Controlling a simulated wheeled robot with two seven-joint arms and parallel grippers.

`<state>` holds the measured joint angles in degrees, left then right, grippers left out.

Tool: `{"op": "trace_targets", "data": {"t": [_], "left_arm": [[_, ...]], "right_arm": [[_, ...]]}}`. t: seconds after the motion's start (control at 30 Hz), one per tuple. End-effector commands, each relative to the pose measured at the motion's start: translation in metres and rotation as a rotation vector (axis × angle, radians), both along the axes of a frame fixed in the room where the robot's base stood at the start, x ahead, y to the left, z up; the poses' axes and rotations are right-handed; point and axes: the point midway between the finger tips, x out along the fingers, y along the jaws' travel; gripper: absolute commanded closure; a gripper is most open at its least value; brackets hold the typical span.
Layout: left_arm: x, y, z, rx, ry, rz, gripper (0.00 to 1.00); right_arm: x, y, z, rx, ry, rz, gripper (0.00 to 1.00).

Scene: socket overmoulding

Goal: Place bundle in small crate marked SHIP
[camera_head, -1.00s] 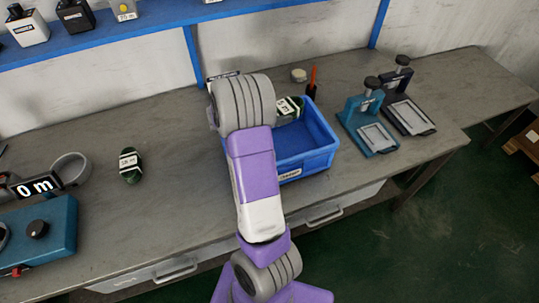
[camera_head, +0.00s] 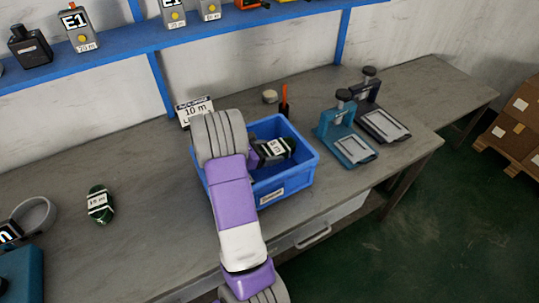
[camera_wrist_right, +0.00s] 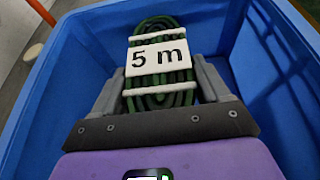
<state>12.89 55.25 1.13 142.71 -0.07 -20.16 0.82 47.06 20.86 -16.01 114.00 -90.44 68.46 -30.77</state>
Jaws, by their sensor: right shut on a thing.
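The bundle (camera_head: 277,148) is a dark green coiled cable with white ties and a white tag, which reads "5 m" in the right wrist view (camera_wrist_right: 157,57). My right gripper (camera_head: 261,152) is shut on it, with a grey finger on each side of the coil in the wrist view (camera_wrist_right: 160,85). The blue crate (camera_head: 305,172) stands on the bench, and the bundle is inside its walls towards the back. Whether the bundle touches the crate floor cannot be told. The label on the crate's front is too small to read. My left gripper is out of view.
Another green bundle (camera_head: 100,203) lies on the bench at left. A "10 m" sign (camera_head: 195,111) stands behind my arm. An orange-tipped tool (camera_head: 285,100) is behind the crate, with teal (camera_head: 345,135) and dark (camera_head: 383,118) presses to its right. The bench between the left bundle and my arm is clear.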

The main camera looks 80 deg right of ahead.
Motion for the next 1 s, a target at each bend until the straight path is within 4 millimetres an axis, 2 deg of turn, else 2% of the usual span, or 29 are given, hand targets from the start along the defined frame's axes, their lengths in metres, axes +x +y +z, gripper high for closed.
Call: {"op": "trace_targets", "data": {"t": [0.77,0.8,0.9,0.93,1.0], "left_arm": [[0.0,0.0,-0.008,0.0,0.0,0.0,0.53],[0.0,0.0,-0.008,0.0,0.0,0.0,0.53],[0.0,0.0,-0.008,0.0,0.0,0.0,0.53],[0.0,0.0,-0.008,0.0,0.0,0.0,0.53],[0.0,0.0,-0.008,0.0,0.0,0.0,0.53]], "right_arm": [[0.0,0.0,-0.014,-0.002,-0.001,0.0,0.59],[0.0,0.0,-0.014,-0.002,-0.001,0.0,0.18],[0.0,0.0,-0.014,-0.002,-0.001,0.0,0.03],[0.0,0.0,-0.014,-0.002,-0.001,0.0,0.0],[0.0,0.0,-0.014,-0.002,-0.001,0.0,0.0]]}}
